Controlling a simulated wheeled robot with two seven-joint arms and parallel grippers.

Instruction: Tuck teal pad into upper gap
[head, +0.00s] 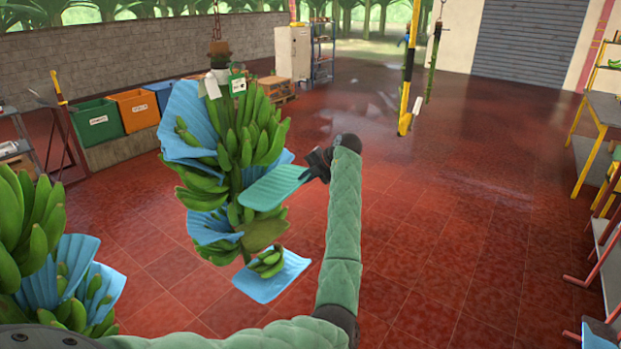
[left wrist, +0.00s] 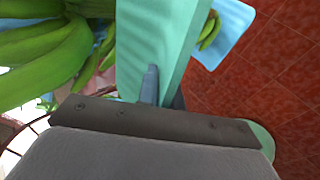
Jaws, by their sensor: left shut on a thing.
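The teal pad (head: 272,187) is a flat, ribbed sheet held out level at the right side of the hanging banana stem (head: 238,140). My left gripper (head: 312,172) is shut on the pad's right end. The pad's left end reaches the bananas at mid height; I cannot tell whether it is between the bunches. In the left wrist view the teal pad (left wrist: 160,45) runs away from the jaws, with green bananas (left wrist: 45,55) on the left. Blue pads (head: 185,130) sit between bunches on the stem. My right gripper does not show.
A second banana stem (head: 40,250) with blue pads hangs at the near left. A green bin (head: 97,122) and an orange bin (head: 136,110) stand at the back left. The red floor (head: 450,200) at the right is clear.

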